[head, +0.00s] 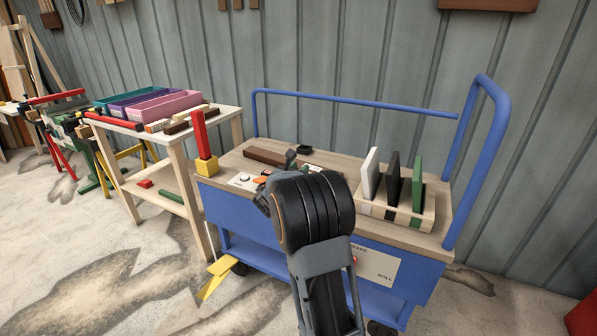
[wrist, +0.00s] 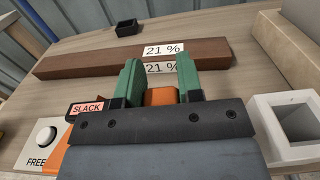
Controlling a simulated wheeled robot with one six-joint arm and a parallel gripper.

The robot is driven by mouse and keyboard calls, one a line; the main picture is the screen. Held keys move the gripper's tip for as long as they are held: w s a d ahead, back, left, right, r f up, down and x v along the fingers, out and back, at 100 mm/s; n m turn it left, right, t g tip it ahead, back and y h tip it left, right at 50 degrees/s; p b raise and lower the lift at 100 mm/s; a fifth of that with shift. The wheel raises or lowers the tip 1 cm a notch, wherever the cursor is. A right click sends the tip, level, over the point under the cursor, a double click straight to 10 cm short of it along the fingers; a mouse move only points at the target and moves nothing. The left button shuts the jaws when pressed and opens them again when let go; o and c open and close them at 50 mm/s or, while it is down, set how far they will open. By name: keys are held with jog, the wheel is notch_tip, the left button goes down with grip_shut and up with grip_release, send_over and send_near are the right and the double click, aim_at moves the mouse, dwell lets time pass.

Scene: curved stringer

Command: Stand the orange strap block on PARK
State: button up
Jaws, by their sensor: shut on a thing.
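The orange strap block (wrist: 161,96) shows between the two green fingers of my gripper (wrist: 159,80) in the wrist view, and the gripper is shut on it. Its lower part is hidden by the gripper body. More orange (wrist: 62,150) shows at the left, by a SLACK label (wrist: 87,108); I cannot tell whether it joins the block. In the head view a small orange patch (head: 262,180) shows on the cart top, left of my wrist, which hides the gripper's tips. I cannot read a PARK mark in either view.
A brown bar marked 21 % (wrist: 80,64) lies beyond the fingers, with a small black box (wrist: 127,28) behind. A pale square socket (wrist: 292,125) is at right, a FREE button (wrist: 45,135) at left. A rack (head: 425,216) holds upright panels on the blue cart (head: 228,208).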

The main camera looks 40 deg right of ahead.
jog(key=shift+f, duration=0.1)
jog(key=o, duration=1)
